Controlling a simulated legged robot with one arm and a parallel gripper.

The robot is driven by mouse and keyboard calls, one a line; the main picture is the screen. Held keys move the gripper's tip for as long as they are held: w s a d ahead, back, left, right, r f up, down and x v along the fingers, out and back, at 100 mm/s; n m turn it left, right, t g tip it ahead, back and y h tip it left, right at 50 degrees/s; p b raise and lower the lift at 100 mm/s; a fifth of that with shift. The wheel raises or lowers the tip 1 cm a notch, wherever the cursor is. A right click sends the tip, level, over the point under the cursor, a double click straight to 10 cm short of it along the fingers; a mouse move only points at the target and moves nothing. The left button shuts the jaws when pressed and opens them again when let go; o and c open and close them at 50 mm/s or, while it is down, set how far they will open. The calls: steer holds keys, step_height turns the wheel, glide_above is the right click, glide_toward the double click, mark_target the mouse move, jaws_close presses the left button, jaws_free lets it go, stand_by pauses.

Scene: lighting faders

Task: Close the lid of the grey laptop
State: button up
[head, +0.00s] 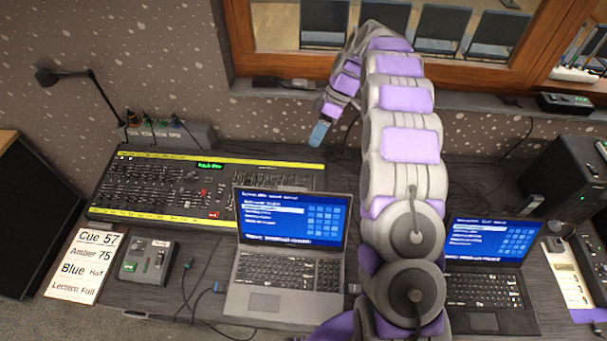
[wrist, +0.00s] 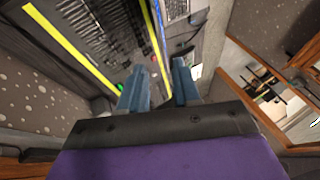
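The grey laptop (head: 268,301) stands open on the desk in the middle of the head view. Its lid (head: 236,215) is raised, with a lit blue screen facing me. My gripper (head: 319,134) hangs above and behind the laptop, near the wall, apart from the lid. In the wrist view its two blue fingers (wrist: 158,84) are spread with a gap between them and nothing held. A grey keyboard surface, apparently the laptop's base (wrist: 208,45), shows beyond the fingers at the top of that view.
A lighting console (head: 160,190) with yellow strips lies behind and left of the laptop. A black laptop (head: 484,322), also open, stands to the right, partly behind my arm. A small fader box (head: 147,262), cue sheet (head: 82,266) and cables lie at left. A desk lamp (head: 85,75) rises behind.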

steer(key=x, duration=1.7)
steer(key=shift+w+d+f, duration=0.15)
steer(key=shift+f, duration=0.15)
steer(key=shift+c, duration=0.4)
jaws_close()
stand_by(0.5)
